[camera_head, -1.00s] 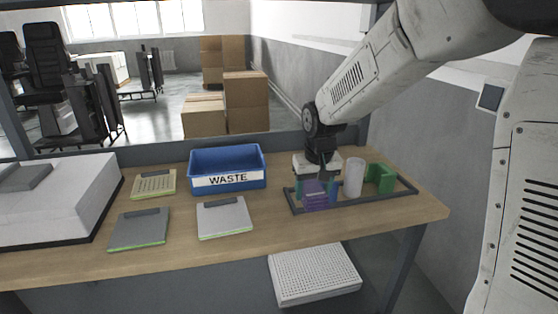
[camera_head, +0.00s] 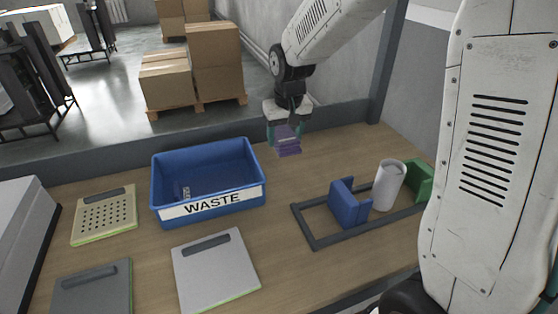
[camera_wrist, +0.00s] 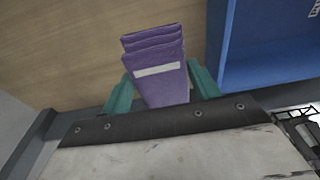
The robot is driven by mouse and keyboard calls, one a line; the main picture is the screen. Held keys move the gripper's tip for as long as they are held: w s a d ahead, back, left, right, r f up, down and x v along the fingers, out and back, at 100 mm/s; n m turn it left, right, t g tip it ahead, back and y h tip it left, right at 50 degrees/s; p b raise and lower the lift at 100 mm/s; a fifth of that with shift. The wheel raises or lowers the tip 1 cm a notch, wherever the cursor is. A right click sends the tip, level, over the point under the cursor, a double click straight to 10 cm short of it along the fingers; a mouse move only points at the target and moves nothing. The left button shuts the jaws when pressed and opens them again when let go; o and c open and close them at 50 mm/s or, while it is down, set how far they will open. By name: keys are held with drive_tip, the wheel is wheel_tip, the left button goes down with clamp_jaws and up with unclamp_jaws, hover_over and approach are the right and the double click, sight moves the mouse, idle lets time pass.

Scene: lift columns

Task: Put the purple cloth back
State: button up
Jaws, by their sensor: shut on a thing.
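The purple cloth (camera_head: 287,142) is a folded stack with a pale label strip. It hangs in the air in my gripper (camera_head: 284,136), above the back of the wooden table, to the right of the blue bin. In the wrist view the cloth (camera_wrist: 155,62) sits between the two teal fingers of my gripper (camera_wrist: 158,90), which are shut on it. A dark rectangular frame (camera_head: 312,241) lies on the table, with a blue U-shaped holder (camera_head: 347,203), a white cylinder (camera_head: 388,185) and a green holder (camera_head: 419,183) in it. The left part of the frame is empty.
A blue WASTE bin (camera_head: 207,184) with a small item inside stands left of the cloth. A perforated panel (camera_head: 104,214), a light panel (camera_head: 214,268) and a grey panel (camera_head: 93,288) lie on the table. Bare table lies between bin and frame.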

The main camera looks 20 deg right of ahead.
sight(287, 140)
wheel_tip(287, 140, down, 9)
drive_tip(key=shift+a+f, duration=0.1)
idle(0.3)
drive_tip(key=shift+f, duration=0.1)
drive_tip(key=o, duration=0.9)
drive_tip(key=shift+o, duration=0.2)
drive_tip(key=r, duration=0.4)
drive_tip(key=s+r, duration=0.1)
drive_tip(key=r, duration=0.3)
drive_tip(key=s+r, duration=0.1)
drive_tip(key=r, duration=0.3)
drive_tip(key=shift+s+r, duration=0.25)
drive_tip(key=shift+r, duration=0.1)
drive_tip(key=s+d+r, duration=0.1)
drive_tip(key=s+r, duration=0.1)
drive_tip(key=s, duration=0.7)
drive_tip(key=s+d+r, duration=0.1)
drive_tip(key=s+r, duration=0.2)
drive_tip(key=s, duration=0.7)
drive_tip(key=s+d+r, duration=0.1)
drive_tip(key=s+r, duration=0.1)
drive_tip(key=s, duration=0.8)
drive_tip(key=shift+r+g, duration=0.25)
drive_tip(key=shift+g, duration=0.05)
